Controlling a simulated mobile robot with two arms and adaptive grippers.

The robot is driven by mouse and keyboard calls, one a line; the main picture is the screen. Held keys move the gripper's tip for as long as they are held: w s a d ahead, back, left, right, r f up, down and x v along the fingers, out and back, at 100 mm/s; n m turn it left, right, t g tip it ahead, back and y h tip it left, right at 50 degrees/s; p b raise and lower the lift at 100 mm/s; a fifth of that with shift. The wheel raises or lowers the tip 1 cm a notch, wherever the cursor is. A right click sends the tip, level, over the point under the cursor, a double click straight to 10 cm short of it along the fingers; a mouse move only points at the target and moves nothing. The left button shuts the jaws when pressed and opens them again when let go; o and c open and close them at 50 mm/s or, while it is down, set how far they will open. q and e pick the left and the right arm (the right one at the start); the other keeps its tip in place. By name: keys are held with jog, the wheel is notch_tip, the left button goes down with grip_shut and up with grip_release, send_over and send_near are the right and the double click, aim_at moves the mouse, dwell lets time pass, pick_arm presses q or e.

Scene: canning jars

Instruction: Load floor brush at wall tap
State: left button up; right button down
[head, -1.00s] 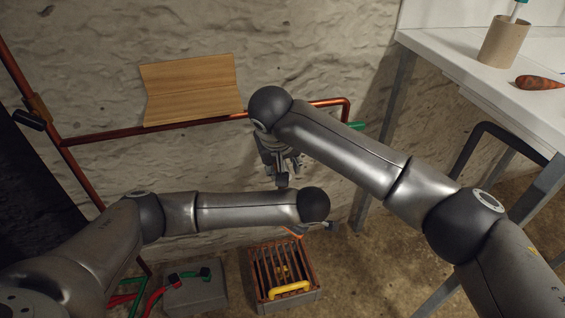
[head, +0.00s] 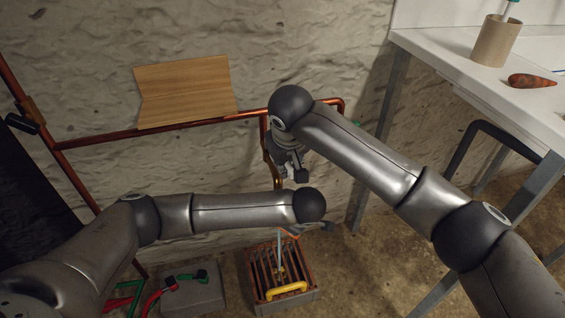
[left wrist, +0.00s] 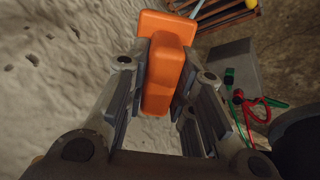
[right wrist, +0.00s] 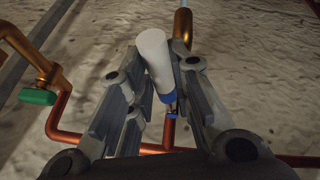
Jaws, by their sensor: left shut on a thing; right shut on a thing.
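An orange blocky piece (left wrist: 160,85), apparently part of the floor brush, is in my left gripper (left wrist: 165,70). The jaws are shut on it; no bristles show. In the head view my left gripper (head: 308,227) is low over the slatted crate. My right gripper (right wrist: 156,75) is shut on a white handle (right wrist: 154,55) with a blue collar (right wrist: 167,98), by the copper pipe (right wrist: 70,140). In the head view my right gripper (head: 290,170) hides this handle. A pale streak (head: 279,245), looking like running water, drops into the crate.
The slatted crate (head: 310,298) with a yellow handle (head: 288,290) is on the floor. Left of it is a grey box (head: 195,297) with red and green handles. A white table (head: 440,55) holds a brown cup (head: 495,42). A wooden board (head: 185,90) is on the wall.

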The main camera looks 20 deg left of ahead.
jog(key=c, duration=1.3)
grip_release()
jog(key=v, duration=1.2)
